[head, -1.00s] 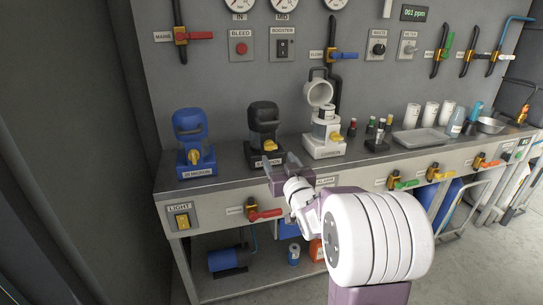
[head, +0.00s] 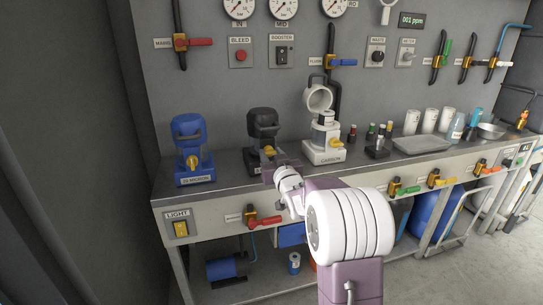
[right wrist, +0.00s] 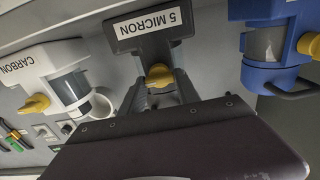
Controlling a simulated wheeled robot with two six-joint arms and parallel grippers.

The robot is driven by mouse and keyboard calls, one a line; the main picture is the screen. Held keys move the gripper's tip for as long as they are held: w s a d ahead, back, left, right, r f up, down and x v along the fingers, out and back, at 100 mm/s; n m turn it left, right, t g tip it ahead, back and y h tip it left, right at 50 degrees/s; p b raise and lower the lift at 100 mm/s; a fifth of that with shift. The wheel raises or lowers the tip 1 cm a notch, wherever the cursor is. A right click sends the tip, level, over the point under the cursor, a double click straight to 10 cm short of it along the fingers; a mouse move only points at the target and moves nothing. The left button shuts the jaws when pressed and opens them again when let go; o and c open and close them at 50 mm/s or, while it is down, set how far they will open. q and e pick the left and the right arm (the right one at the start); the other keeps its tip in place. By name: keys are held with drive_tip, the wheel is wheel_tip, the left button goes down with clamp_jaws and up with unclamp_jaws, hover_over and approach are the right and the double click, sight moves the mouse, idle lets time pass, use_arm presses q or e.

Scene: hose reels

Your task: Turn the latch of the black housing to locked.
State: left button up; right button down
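The black housing (head: 263,128) stands on the bench top between a blue and a white housing. Its yellow latch (right wrist: 158,75) is at its front, below the dark body. In the right wrist view, the black housing (right wrist: 150,45) appears upside down with its "5 MICRON" label. My right gripper (right wrist: 160,86) is at the latch, with a finger on each side of it. The fingers look open around the latch; contact is not clear. In the head view my right gripper (head: 270,165) partly covers the housing's base and latch. My left gripper is not in view.
The blue housing (head: 190,145) stands left and the white "CARBON" housing (head: 325,140) right, close by. A red-handled valve (head: 262,221) and a light switch (head: 181,228) are on the bench front. A grey tray (head: 422,145) lies farther right.

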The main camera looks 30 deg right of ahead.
drive_tip(key=shift+n, duration=0.3)
drive_tip(key=n+b, duration=0.2)
drive_tip(key=n, duration=0.1)
drive_tip(key=shift+a+f+n+b, duration=0.1)
drive_tip(key=shift+f+n+b, duration=0.1)
drive_tip(key=shift+n+b, duration=0.15)
drive_tip(key=n+b, duration=0.3)
drive_tip(key=n, duration=0.1)
drive_tip(key=shift+n, duration=0.25)
drive_tip(key=n+b, duration=0.4)
drive_tip(key=n, duration=0.1)
drive_tip(key=shift+a+f, duration=0.1)
drive_tip(key=shift+f, duration=0.05)
drive_tip(key=shift+n+b, duration=1.3)
drive_tip(key=shift+n, duration=0.7)
drive_tip(key=c, duration=0.9)
unclamp_jaws()
drive_tip(key=shift+o, duration=0.2)
